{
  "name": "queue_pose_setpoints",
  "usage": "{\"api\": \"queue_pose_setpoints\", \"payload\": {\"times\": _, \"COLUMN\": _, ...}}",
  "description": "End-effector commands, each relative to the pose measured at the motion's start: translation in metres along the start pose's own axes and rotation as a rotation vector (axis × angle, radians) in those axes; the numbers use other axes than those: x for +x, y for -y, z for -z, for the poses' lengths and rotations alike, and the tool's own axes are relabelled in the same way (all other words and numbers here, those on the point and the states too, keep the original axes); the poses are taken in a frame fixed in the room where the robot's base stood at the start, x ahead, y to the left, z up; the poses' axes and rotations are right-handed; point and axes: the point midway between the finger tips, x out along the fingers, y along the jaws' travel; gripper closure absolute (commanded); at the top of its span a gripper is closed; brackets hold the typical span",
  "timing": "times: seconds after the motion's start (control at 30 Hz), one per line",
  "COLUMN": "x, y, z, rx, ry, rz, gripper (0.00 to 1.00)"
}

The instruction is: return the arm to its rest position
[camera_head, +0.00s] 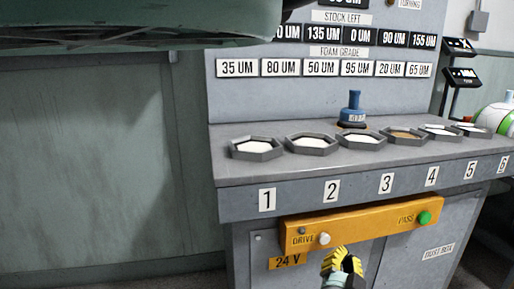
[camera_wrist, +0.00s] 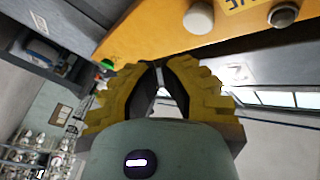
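My gripper (camera_head: 343,262) has yellow ridged fingers and shows at the bottom of the head view. It is in front of and just below the orange panel (camera_head: 362,222), near the white DRIVE button (camera_head: 324,239). In the wrist view the two fingers of my gripper (camera_wrist: 158,66) come together at their tips with only a thin slit between them, and nothing shows in their grasp. The orange panel (camera_wrist: 150,30) and the white button (camera_wrist: 198,18) lie beyond the fingertips. Most of my arm is out of view.
A grey bench (camera_head: 230,175) holds several hexagonal trays, numbered along its front. A blue stamp-like object (camera_head: 353,110) stands behind them. A green PASS button (camera_head: 424,217) is at the panel's right. A white and green round object (camera_head: 495,117) is at far right.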

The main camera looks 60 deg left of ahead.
Motion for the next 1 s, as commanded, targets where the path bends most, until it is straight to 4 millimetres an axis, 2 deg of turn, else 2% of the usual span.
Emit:
{"api": "queue_pose_setpoints", "payload": {"times": 0.23, "x": -0.019, "y": -0.007, "z": 0.007, "rx": -0.001, "ry": 0.007, "rz": 0.009, "gripper": 1.00}}
{"api": "queue_pose_setpoints", "payload": {"times": 0.53, "x": -0.020, "y": -0.007, "z": 0.009, "rx": -0.001, "ry": 0.006, "rz": 0.009, "gripper": 1.00}}
{"api": "queue_pose_setpoints", "payload": {"times": 0.63, "x": -0.017, "y": -0.005, "z": 0.024, "rx": -0.010, "ry": -0.020, "rz": 0.001, "gripper": 1.00}}
{"api": "queue_pose_setpoints", "payload": {"times": 0.67, "x": -0.016, "y": -0.004, "z": 0.033, "rx": -0.017, "ry": -0.037, "rz": -0.004, "gripper": 1.00}}
{"api": "queue_pose_setpoints", "payload": {"times": 0.77, "x": -0.008, "y": -0.001, "z": 0.082, "rx": -0.053, "ry": -0.136, "rz": -0.031, "gripper": 1.00}}
{"api": "queue_pose_setpoints", "payload": {"times": 0.9, "x": -0.002, "y": 0.006, "z": 0.175, "rx": -0.134, "ry": -0.330, "rz": -0.074, "gripper": 1.00}}
{"api": "queue_pose_setpoints", "payload": {"times": 1.0, "x": -0.005, "y": 0.013, "z": 0.240, "rx": -0.199, "ry": -0.474, "rz": -0.099, "gripper": 1.00}}
